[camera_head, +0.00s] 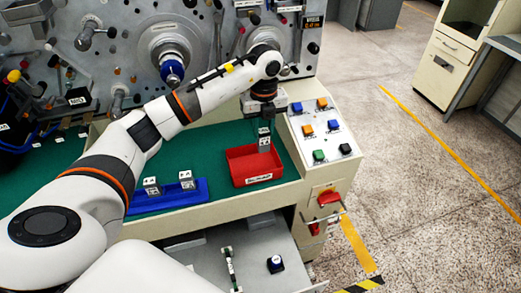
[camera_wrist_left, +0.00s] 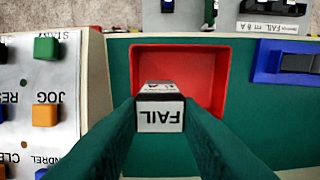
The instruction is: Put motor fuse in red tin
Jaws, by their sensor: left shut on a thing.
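My left gripper (camera_head: 264,132) is shut on a small block-shaped fuse (camera_head: 264,143) with black and white faces. In the left wrist view the fuse (camera_wrist_left: 160,112) sits between the two fingers, and its near face reads FAIL upside down. The red tin (camera_head: 252,178) stands on the green worktop with a white label on its front. The fuse overlaps the tin's back part in the head view; its exact height above the floor is hard to tell. In the wrist view the tin (camera_wrist_left: 215,52) lies beyond the fuse, and its visible floor is bare. My right gripper is not in view.
A blue tray (camera_head: 165,203) left of the tin holds two similar blocks (camera_head: 186,179). A button panel (camera_head: 322,127) borders the tin on the right. The spindle machine (camera_head: 120,45) rises behind. An open drawer (camera_head: 205,265) below holds a few items.

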